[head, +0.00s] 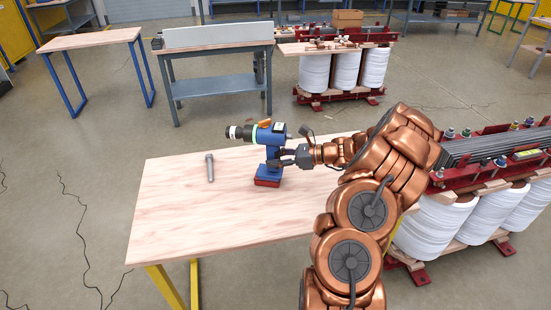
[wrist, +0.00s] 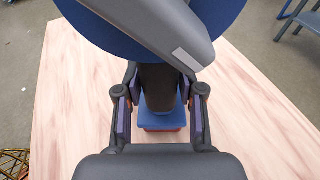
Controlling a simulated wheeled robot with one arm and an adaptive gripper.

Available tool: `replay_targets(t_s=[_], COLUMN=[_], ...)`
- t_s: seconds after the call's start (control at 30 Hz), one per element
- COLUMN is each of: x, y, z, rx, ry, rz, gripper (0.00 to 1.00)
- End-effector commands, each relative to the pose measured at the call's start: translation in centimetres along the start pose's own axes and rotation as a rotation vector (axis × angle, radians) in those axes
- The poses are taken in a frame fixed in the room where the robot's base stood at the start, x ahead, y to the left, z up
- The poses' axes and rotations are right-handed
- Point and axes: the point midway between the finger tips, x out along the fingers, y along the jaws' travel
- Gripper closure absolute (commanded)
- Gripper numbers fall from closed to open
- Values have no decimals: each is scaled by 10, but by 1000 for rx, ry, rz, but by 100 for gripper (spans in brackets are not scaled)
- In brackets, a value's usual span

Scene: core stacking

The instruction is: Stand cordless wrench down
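The cordless wrench (head: 271,136) is blue with a black and white nose pointing left and a red battery base (head: 267,180). It is upright over the wooden table (head: 190,225); I cannot tell whether the base touches the tabletop. My gripper (head: 284,158) comes from the right with its fingers around the handle. In the wrist view, the fingers (wrist: 161,95) close on both sides of the dark handle (wrist: 159,88). The blue and red base (wrist: 162,120) shows below it, and the wrench's body (wrist: 165,30) fills the top.
A grey metal bolt (head: 210,168) lies on the table left of the wrench. The table's front left is clear. A transformer with white coils (head: 470,215) stands right of the table. A grey workbench (head: 215,85) stands behind.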

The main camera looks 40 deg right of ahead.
Motion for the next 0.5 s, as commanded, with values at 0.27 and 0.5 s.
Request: replay_targets(t_s=[0.27,0.5], x=[0,-1], y=[0,0], z=[-1,-2], rx=[1,1], ry=[1,3], rz=[0,1], gripper=[38,38])
